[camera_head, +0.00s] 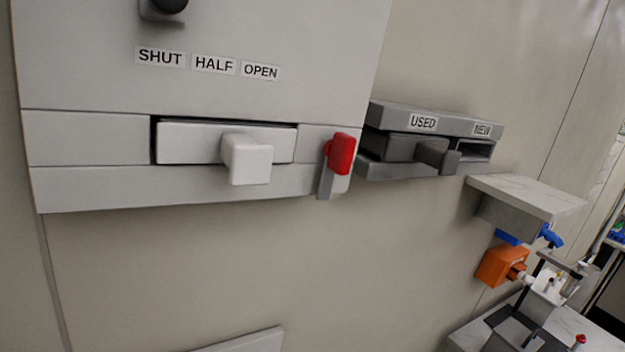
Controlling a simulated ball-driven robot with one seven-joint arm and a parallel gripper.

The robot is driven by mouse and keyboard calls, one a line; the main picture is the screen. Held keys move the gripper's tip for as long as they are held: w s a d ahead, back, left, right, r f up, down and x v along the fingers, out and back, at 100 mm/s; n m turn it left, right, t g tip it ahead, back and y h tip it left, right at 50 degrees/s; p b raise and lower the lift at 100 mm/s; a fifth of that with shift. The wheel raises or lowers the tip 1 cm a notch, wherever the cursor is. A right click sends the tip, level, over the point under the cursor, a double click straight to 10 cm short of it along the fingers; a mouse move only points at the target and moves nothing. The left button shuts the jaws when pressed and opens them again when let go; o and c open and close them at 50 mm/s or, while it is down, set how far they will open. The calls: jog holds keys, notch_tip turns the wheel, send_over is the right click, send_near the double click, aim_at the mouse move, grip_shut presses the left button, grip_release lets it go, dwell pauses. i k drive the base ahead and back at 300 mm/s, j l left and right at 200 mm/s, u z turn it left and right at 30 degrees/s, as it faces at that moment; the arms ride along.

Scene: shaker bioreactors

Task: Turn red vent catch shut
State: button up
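The red catch (341,153) sits at the right end of a pale wall-mounted vent panel (90,188). It is a small red block on a light grey upright piece that hangs slightly below the panel's lower edge. To its left, a white slider with a square knob (250,163) sits in a dark-edged slot. The labels SHUT (160,57), HALF (213,65) and OPEN (261,71) are above; the knob stands below HALF and OPEN. Nothing touches the red catch. I cannot see my gripper in this view.
Right of the catch, a grey wall unit (420,150) labelled USED and NEW has a protruding dark knob. Beyond are a small shelf (530,195), an orange block (500,266) and bench equipment at lower right. A black knob (168,5) is at top. Wall below the panel is mostly clear.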

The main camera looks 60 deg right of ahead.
aim_at(339, 151)
jog(key=z, duration=1.1)
